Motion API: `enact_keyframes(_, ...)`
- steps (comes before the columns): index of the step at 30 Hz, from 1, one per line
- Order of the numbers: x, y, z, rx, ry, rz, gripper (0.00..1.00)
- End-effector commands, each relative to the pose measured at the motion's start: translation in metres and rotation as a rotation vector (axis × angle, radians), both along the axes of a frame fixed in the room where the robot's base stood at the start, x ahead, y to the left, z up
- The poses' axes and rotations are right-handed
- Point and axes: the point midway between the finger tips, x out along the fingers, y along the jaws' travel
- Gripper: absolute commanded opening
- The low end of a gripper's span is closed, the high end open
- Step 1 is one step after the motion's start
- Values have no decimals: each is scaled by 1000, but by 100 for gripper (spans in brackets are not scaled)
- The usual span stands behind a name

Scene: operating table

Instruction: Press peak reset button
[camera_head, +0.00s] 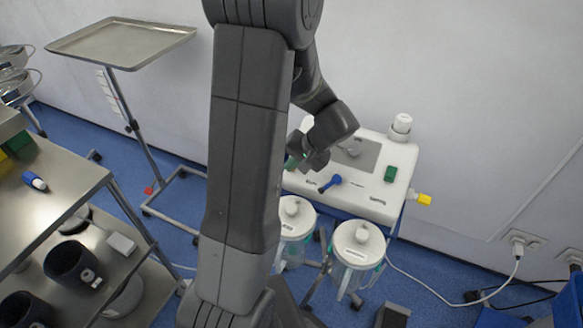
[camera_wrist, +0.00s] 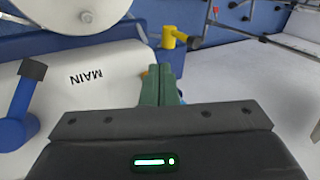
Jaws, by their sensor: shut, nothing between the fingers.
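The white suction unit (camera_head: 360,205) stands against the wall in the head view, with a blue lever (camera_head: 331,183), a green block (camera_head: 390,173) and a grey panel on top. In the wrist view its white front (camera_wrist: 85,100) carries the word MAIN beside the blue lever (camera_wrist: 18,120). My gripper (camera_wrist: 161,72) is shut and empty, its green fingers pointing at the unit's edge. A small orange spot shows beside the fingertips; contact cannot be told. In the head view my arm mostly hides the gripper (camera_head: 292,161). I cannot make out a peak reset button.
Two lidded canisters (camera_head: 357,243) hang before the unit. A yellow connector (camera_head: 424,199) juts from its right side, also seen in the wrist view (camera_wrist: 180,38). A tray stand (camera_head: 122,42) and a steel cart (camera_head: 60,185) stand left. Cables cross the floor at right.

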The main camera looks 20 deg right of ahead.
Motion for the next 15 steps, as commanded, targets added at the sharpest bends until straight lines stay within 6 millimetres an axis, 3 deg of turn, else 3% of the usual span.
enact_keyframes(15, -4, 5, 9, 1, 1, 1, 0)
